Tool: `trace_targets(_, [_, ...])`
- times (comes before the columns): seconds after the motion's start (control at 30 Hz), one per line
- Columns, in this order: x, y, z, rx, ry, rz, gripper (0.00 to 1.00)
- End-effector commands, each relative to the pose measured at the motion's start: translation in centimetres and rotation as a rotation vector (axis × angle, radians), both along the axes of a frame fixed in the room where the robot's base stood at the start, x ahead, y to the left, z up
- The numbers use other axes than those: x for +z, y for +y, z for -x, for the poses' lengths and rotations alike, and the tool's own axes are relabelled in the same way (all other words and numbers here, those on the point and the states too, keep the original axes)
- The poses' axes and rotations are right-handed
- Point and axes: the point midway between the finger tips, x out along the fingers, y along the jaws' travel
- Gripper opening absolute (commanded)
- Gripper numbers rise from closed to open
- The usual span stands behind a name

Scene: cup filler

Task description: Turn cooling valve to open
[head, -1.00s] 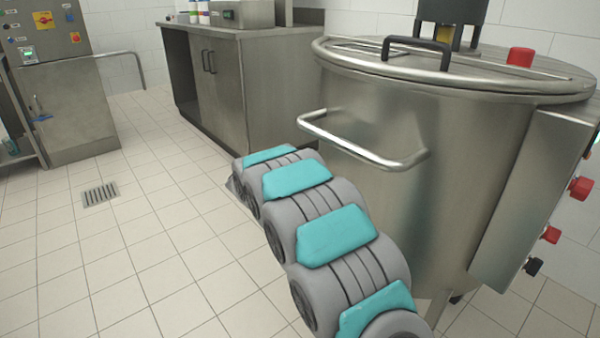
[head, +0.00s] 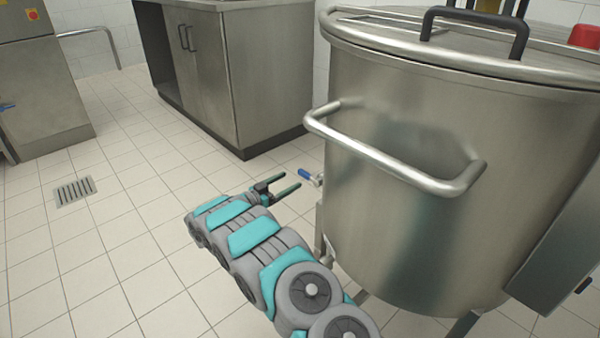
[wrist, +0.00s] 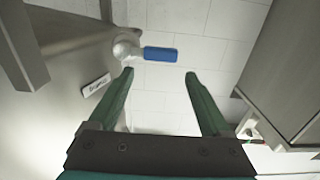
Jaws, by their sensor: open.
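A small valve with a blue lever handle (head: 305,174) sits low on the left side of the large steel kettle (head: 420,200). The blue handle also shows in the wrist view (wrist: 160,54), pointing right from its pale round fitting. A small white label, too blurred to read, is on the steel beside it. My gripper (head: 292,180) is open and empty, its dark green fingers pointing toward the valve. In the wrist view the handle lies just beyond the fingertips (wrist: 160,74), with the left tip nearest the fitting. I see no contact.
The kettle's bar handle (head: 390,165) juts out above and right of my gripper. A steel cabinet (head: 225,70) stands behind on the tiled floor. A floor drain (head: 75,190) lies at the left. Open floor surrounds my arm on the left.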

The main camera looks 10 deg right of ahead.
Motion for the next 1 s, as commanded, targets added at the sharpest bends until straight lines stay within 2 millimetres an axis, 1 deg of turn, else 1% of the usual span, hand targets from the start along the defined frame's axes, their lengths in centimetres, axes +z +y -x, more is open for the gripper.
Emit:
trace_targets(0.03, [0.0, -0.7, -0.4, -0.003, -0.001, -0.001, 0.82])
trace_targets(0.2, [0.0, -3.0, -1.9, -0.002, -0.001, -0.002, 0.82])
trace_targets(0.4, [0.0, -4.9, -3.3, 0.002, 0.001, -0.001, 0.82])
trace_targets(0.53, [0.0, -5.5, -3.6, 0.001, 0.001, -0.002, 0.82])
trace_targets(0.8, [0.0, -5.6, -3.7, 0.002, 0.001, -0.001, 0.82])
trace_targets(1.0, [0.0, -5.5, -3.7, 0.002, 0.001, -0.001, 0.6])
